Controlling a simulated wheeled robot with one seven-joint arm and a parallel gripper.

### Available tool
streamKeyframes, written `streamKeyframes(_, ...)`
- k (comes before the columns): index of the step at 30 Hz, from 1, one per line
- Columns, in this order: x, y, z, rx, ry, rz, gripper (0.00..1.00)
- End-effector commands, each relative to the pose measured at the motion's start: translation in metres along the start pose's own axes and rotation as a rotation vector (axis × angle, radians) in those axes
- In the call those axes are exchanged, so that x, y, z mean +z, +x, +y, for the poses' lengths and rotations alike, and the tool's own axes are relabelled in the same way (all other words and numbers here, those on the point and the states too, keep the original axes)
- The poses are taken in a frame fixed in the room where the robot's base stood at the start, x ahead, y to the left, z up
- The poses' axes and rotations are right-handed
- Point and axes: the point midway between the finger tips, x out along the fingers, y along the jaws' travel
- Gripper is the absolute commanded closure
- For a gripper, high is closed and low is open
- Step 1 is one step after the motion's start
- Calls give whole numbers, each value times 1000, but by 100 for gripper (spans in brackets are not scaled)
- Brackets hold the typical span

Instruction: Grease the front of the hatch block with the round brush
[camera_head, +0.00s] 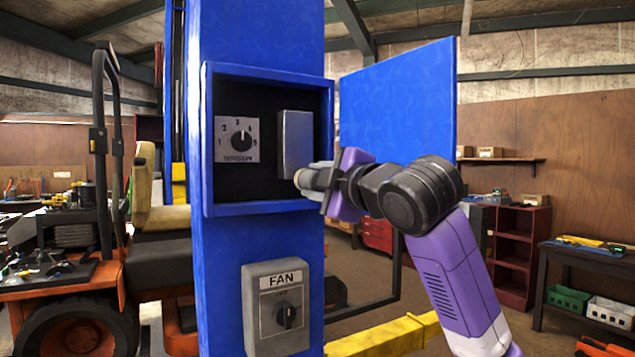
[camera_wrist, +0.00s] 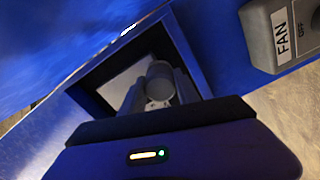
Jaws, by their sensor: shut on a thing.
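The hatch block (camera_head: 295,140) is a plain grey upright block inside the open blue hatch box, right of the tension dial. My gripper (camera_head: 318,180) is at the lower right of the hatch opening, shut on the round brush (camera_head: 300,178). The brush shows as a pale grey round end pointing left, just below the block's lower right edge in the picture. In the wrist view, the grey round brush (camera_wrist: 160,82) stands between the fingers in front of the hatch opening. I cannot tell whether it touches the block. My fingers hide part of the brush.
The tension dial plate (camera_head: 237,139) is at the box's left. The blue hatch door (camera_head: 398,100) stands open to the right, behind my wrist. A grey FAN switch box (camera_head: 277,307) sits below on the blue post. The hatch rim (camera_head: 265,207) runs close under my gripper.

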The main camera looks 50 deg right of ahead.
Motion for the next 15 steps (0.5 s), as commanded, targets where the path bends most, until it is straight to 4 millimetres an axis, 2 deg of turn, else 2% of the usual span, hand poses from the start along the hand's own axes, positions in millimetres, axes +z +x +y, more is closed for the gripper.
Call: streamKeyframes(15, 0, 4, 0, 0, 1, 0, 95)
